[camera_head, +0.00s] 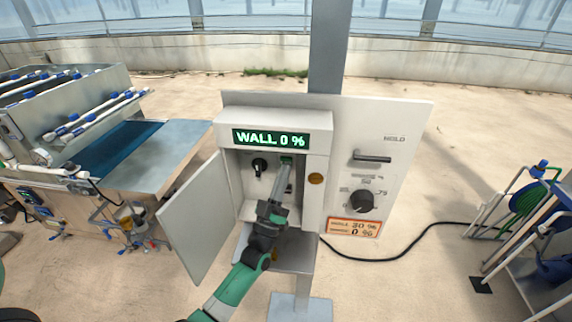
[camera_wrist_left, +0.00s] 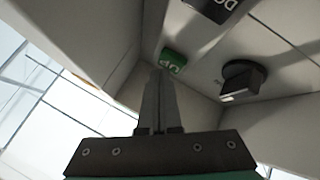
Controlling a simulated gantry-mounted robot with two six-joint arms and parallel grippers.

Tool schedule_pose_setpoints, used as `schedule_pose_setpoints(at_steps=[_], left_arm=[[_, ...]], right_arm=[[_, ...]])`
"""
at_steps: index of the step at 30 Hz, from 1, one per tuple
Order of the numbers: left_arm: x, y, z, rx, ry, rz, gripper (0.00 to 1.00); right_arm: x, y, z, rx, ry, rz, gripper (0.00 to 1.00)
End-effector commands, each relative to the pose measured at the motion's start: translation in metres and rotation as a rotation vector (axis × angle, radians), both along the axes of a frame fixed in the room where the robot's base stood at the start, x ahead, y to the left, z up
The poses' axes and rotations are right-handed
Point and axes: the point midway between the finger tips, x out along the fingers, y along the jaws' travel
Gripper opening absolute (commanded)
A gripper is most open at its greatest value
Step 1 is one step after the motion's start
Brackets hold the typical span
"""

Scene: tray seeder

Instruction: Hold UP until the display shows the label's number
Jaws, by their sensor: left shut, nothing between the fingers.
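The display (camera_head: 269,138) on the front of the grey control box reads WALL 0 % in green. The orange label (camera_head: 354,227) on the right panel has two lines; the upper number looks like 20 or 30 %, the lower reads 0 %. My left gripper (camera_head: 286,168) reaches into the open box, shut and empty. The green UP button (camera_wrist_left: 172,62) shows just beyond its fingertips in the left wrist view (camera_wrist_left: 158,75). I cannot tell whether the tips touch it. In the head view the button (camera_head: 287,160) is mostly covered by my fingers. My right gripper is not in view.
A black knob (camera_wrist_left: 243,80) and a dark button marked DO (camera_wrist_left: 213,8) are close by inside the box. The open door (camera_head: 195,218) hangs at the left. The right panel has a handle (camera_head: 373,157) and a dial (camera_head: 362,201). A hose reel (camera_head: 528,198) stands right.

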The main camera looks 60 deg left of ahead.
Motion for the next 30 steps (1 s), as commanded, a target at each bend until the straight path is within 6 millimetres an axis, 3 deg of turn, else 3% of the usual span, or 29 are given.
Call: schedule_pose_setpoints(at_steps=[30], left_arm=[[0.0049,0.0072,-0.0004,0.000,0.001,0.000,0.00]], right_arm=[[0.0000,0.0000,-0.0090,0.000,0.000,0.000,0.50]])
